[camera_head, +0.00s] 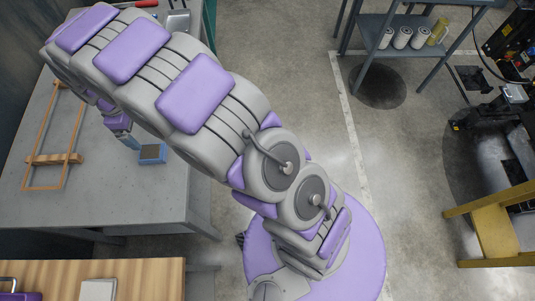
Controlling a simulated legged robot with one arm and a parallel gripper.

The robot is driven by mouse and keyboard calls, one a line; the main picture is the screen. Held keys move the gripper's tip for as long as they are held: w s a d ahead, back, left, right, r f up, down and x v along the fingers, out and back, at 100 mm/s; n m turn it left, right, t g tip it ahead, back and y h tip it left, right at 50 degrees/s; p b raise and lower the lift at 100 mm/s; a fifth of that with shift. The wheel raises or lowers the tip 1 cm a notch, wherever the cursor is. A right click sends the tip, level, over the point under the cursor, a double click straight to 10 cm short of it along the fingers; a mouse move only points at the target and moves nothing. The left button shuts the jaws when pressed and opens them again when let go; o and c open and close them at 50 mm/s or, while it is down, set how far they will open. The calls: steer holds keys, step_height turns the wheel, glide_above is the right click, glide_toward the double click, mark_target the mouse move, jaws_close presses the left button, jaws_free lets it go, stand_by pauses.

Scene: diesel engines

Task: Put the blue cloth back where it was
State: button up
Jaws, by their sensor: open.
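My arm reaches from the lower middle to the upper left, over a grey workbench (190,200). Its end, my gripper (129,141), shows small and partly hidden below the arm, above the bench; it is open. A small blue block-like object with a dark top (152,154) lies on the bench just right of my gripper, and I see a little space between them. No blue cloth can be made out clearly; the arm covers part of the bench.
A wooden frame (52,160) lies on the bench at left. A wooden-topped table (145,277) with a pale flat item (99,289) is at lower left. A metal shelf (385,30) with several cans stands at top right. A yellow stand (495,238) is at right. The middle floor is clear.

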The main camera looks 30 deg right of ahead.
steer(key=s+d+r+m, duration=0.3)
steer(key=s+d+r, duration=0.3)
steer(key=d, duration=0.4)
steer(key=s+d+r+m, duration=0.3)
steer(key=s+d+r, duration=0.3)
steer(key=d, duration=0.4)
steer(key=s+d+r+m, duration=0.1)
steer(key=s+d+m, duration=0.2)
steer(key=s, duration=0.7)
steer(key=s+d+r+m+g, duration=0.1)
steer(key=s+d+m, duration=0.2)
steer(key=s, duration=0.8)
steer(key=d, duration=0.2)
steer(key=shift+d+m, duration=0.4)
steer(key=shift+c, duration=0.4)
